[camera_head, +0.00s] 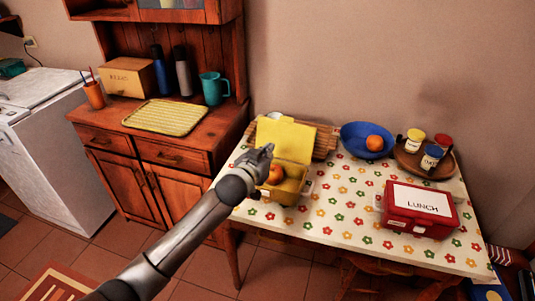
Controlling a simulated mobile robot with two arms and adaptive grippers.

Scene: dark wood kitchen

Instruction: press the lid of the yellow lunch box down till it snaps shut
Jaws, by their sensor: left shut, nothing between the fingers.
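The yellow lunch box (287,193) stands on the left part of a table with a flowered cloth. Its lid (291,138) is raised and leans back behind the box. An orange fruit (275,174) lies inside, partly covered by my arm. My left gripper (266,151) is shut and empty, and in the picture it overlaps the left side of the open lid and box. I cannot tell whether it touches the lid. My right gripper is not in view.
A red lunch box (418,226) labelled LUNCH stands to the right. Behind are a blue bowl (357,133) with an orange and a round wooden tray (408,165) with several jars. A wooden board (326,140) lies behind the lid. The cloth's middle is clear.

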